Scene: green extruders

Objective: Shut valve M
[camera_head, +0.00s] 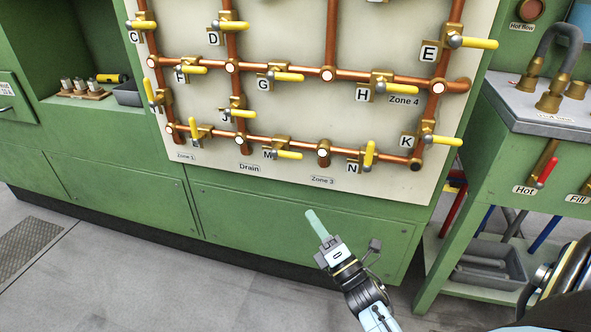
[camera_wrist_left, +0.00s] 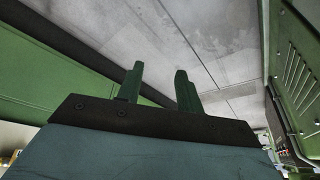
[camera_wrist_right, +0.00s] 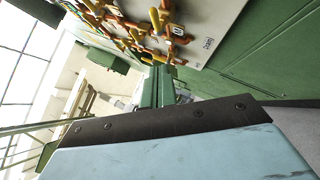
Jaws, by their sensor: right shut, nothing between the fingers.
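Valve M (camera_head: 287,155) sits on the lowest copper pipe of the white panel, next to its label M (camera_head: 268,153). Its yellow handle points right, roughly along the pipe. My right gripper (camera_head: 313,214) is shut and empty, below and right of valve M, clear of the panel in the picture.
Valve N (camera_head: 369,155), handle upright, is right of M. Valve J (camera_head: 238,113) is above left and valve G (camera_head: 286,77) above. A green bench (camera_head: 560,150) with a sink top stands right. A grey bin (camera_head: 490,265) is on its lower shelf. The floor (camera_head: 130,270) at left is clear.

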